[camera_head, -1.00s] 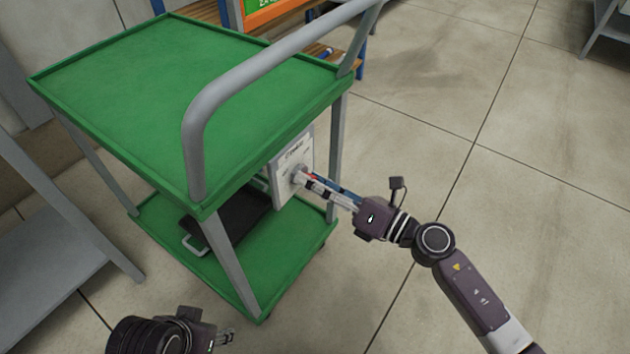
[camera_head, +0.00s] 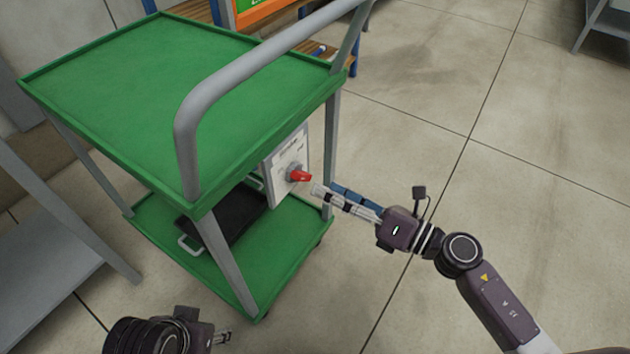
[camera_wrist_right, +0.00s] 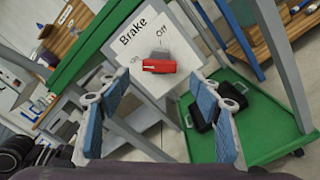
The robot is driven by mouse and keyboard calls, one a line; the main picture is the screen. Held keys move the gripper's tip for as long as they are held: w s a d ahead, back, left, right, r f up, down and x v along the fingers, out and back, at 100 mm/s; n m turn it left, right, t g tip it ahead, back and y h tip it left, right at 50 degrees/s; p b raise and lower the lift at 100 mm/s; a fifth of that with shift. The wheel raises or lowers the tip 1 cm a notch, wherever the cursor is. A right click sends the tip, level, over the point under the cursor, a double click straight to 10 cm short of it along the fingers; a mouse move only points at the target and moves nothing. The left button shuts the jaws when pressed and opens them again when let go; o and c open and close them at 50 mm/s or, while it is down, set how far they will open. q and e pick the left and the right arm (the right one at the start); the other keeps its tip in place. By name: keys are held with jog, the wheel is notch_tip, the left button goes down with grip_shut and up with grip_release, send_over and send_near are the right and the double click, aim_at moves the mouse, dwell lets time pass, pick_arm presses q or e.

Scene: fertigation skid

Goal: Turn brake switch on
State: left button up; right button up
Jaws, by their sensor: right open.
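The brake switch is a red handle (camera_head: 300,175) on a white panel (camera_head: 287,155) at the side of the green cart. In the right wrist view the panel (camera_wrist_right: 136,40) reads "Brake", with "Off" at the upper right and a faint "On" at the left. There the red handle (camera_wrist_right: 160,66) lies sideways, its left end toward "On". My right gripper (camera_head: 324,189) is open and empty, just right of the handle and apart from it. Its spread fingers (camera_wrist_right: 158,90) frame the panel's lower part. My left gripper (camera_head: 222,338) is low at the left, its jaws unclear.
The green cart (camera_head: 120,90) has a grey handrail (camera_head: 240,75) above the panel and grey posts. A black case (camera_head: 232,215) lies on its lower shelf. A grey shelf (camera_head: 40,240) stands at the left.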

jog(key=v, duration=0.6)
jog(key=shift+s+d, duration=0.1)
dwell(0.3)
